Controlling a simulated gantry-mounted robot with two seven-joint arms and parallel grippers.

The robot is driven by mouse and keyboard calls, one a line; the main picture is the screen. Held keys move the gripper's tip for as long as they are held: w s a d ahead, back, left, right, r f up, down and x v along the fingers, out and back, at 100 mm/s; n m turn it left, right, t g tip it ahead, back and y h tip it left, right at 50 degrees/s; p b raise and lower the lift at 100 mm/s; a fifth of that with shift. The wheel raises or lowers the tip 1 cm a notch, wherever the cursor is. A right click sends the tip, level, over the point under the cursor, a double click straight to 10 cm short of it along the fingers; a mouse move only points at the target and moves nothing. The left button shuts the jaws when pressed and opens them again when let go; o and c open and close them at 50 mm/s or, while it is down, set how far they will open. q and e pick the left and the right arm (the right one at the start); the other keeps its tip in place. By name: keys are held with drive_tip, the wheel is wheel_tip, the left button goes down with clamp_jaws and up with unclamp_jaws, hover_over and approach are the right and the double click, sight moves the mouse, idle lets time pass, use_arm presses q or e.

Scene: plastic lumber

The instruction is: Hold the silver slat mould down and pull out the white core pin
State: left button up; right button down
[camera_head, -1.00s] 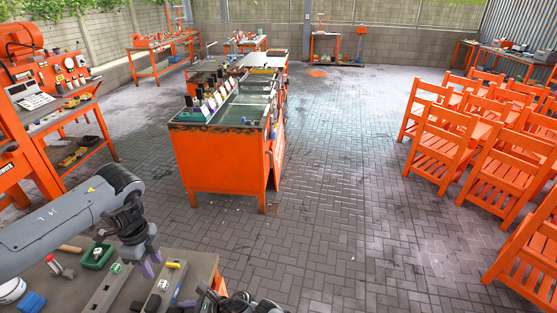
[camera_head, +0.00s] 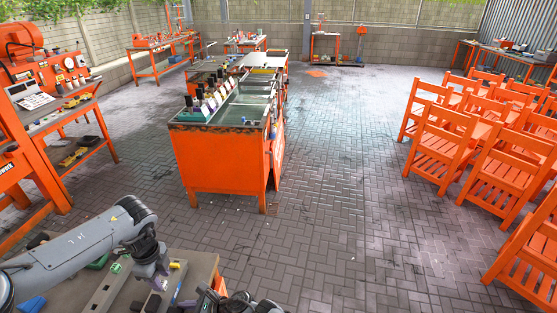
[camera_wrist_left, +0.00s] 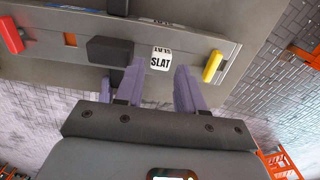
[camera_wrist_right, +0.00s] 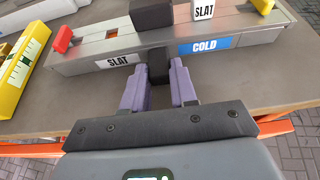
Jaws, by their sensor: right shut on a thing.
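The silver slat mould (camera_wrist_left: 120,35) is a long grey bar lying on the bench; it also shows in the right wrist view (camera_wrist_right: 85,58) with SLAT and COLD labels. The white core pin (camera_wrist_left: 161,58), marked SLAT, stands on it beside a black block (camera_wrist_left: 110,50); the pin's top is cut off in the right wrist view (camera_wrist_right: 204,10). My left gripper (camera_wrist_left: 160,78) is open and empty, its fingertips just short of the pin and either side of it. My right gripper (camera_wrist_right: 158,75) is shut on a black lug (camera_wrist_right: 158,58) at the mould's near side.
A red piece (camera_wrist_right: 62,39) and a yellow piece (camera_wrist_right: 263,6) sit near the mould's ends. A yellow level-like tool (camera_wrist_right: 22,68) lies left of it.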

use_arm(q)
drive_tip(key=shift+f, duration=1.1)
use_arm(e)
drive_tip(key=shift+f, duration=0.1)
use_arm(q)
clamp_jaws()
drive_tip(key=shift+r, duration=4)
use_arm(e)
drive_tip(key=c, duration=0.8)
unclamp_jaws()
drive_tip(key=shift+d, duration=0.15)
